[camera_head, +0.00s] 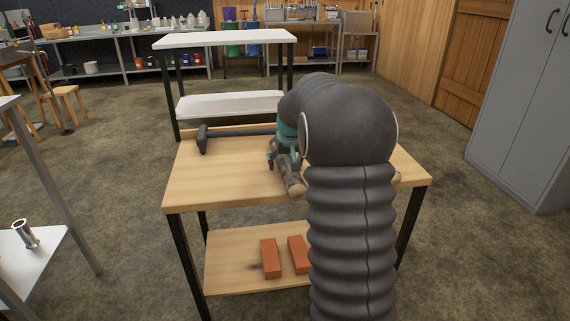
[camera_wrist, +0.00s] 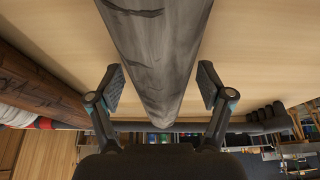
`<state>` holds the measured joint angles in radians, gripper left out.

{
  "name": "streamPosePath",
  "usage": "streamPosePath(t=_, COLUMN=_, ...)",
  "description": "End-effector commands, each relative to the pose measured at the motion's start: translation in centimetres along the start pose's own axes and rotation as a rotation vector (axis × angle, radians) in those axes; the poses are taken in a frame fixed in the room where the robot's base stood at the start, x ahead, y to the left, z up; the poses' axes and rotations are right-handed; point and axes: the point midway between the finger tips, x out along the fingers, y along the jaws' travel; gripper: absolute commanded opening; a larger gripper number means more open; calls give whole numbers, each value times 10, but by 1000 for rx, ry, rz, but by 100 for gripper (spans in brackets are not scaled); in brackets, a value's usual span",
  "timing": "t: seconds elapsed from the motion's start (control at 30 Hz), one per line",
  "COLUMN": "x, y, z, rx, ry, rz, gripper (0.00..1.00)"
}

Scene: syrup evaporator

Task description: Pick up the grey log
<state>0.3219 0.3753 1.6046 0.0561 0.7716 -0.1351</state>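The grey log (camera_wrist: 160,50) runs lengthwise through the middle of the wrist view, above a pale wooden surface. My gripper (camera_wrist: 161,87) is open, with one finger on each side of the log. Gaps show between both pads and the log, so it is not clamped. In the head view, a log (camera_head: 292,180) lies on the wooden table (camera_head: 220,185) beneath my gripper (camera_head: 284,160). My arm hides much of the table there.
A brown log (camera_wrist: 40,80) lies left in the wrist view. A dark long-handled tool (camera_head: 203,139) lies at the table's back left. Orange bricks (camera_head: 270,258) sit on the lower shelf. A white shelf unit (camera_head: 225,39) stands behind. The table's front left is clear.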

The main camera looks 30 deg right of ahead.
Motion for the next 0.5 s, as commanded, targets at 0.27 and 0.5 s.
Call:
streamPosePath(t=0.27, x=-1, y=0, z=0, rx=0, ry=1, rz=0, gripper=6)
streamPosePath(t=0.5, x=-1, y=0, z=-1, rx=0, ry=1, rz=0, gripper=6)
